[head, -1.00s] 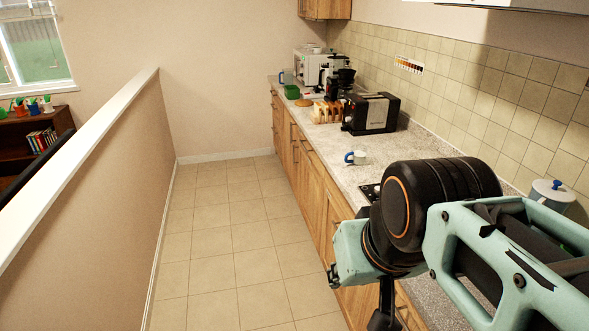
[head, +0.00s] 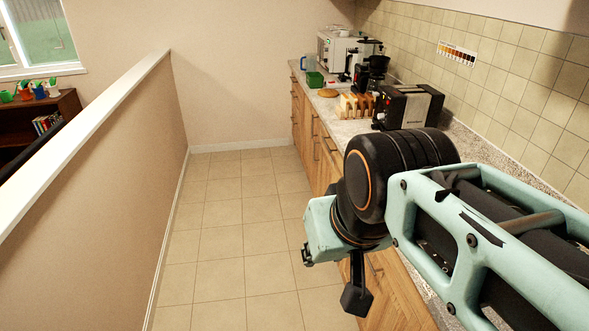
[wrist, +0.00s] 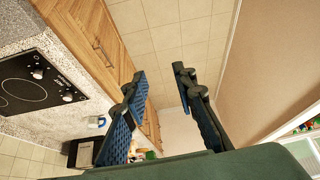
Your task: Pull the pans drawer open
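The wooden drawer and door fronts (head: 379,284) run below the counter along the right side; I cannot tell which one is the pans drawer. In the wrist view, wooden fronts (wrist: 85,28) with slim bar handles (wrist: 104,52) lie left of my gripper (wrist: 162,76). No front there looks pulled out. My gripper is open and empty, its two blue-padded fingers apart with floor showing between them. It touches no handle that I can see. In the head view my gripper (head: 356,299) hangs low beside the fronts, its fingers partly hidden.
A black hob (wrist: 35,85) is set in the speckled counter. A low wall (head: 95,165) bounds the aisle on the left. The tiled floor (head: 240,220) is clear.

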